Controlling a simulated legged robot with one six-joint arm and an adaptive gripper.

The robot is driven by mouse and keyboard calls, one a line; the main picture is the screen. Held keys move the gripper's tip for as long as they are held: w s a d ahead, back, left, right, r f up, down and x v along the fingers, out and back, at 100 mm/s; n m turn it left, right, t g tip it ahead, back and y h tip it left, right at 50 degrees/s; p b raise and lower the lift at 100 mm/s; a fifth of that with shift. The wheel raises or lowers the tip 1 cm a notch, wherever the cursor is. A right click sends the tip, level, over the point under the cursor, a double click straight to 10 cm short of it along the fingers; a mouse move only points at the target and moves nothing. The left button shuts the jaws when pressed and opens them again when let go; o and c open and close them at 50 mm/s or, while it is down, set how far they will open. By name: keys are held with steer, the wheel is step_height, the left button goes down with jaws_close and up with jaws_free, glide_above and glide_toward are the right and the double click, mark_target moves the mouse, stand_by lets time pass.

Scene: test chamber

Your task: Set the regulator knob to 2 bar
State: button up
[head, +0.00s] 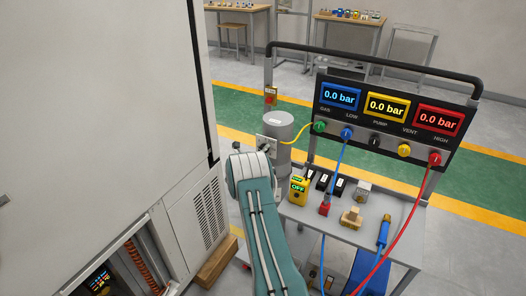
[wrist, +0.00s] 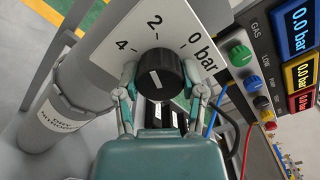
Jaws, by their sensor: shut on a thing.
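The black regulator knob (wrist: 157,66) is in the middle of the wrist view, in front of a white scale plate (wrist: 181,38). The plate is marked 4, 2 and 0 bar, with the 2 just above the knob. A short white mark shows on the knob's face; which number it points to is hard to tell. My gripper (wrist: 160,84) has one finger on each side of the knob and is shut on it. In the head view the plate (head: 267,143) shows beside a grey cylinder (head: 279,120); my arm hides the knob and fingers.
The panel (head: 385,105) right of the cylinder has three displays, all reading 0.0 bar, and a row of coloured knobs. Yellow, blue and red hoses hang from it. A yellow box (head: 299,190) and small parts stand on the cart top. A large white cabinet (head: 110,120) is at left.

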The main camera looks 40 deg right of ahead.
steer(key=shift+s+f+m, duration=0.25)
steer(key=shift+f+m, duration=0.3)
steer(key=shift+m, duration=0.55)
steer(key=o, duration=1.1)
steer(key=shift+o, duration=0.2)
steer(key=shift+w+r, duration=0.1)
steer(key=shift+r, duration=0.15)
steer(key=shift+a, duration=0.1)
steer(key=v, duration=1.1)
steer(key=shift+a, duration=0.35)
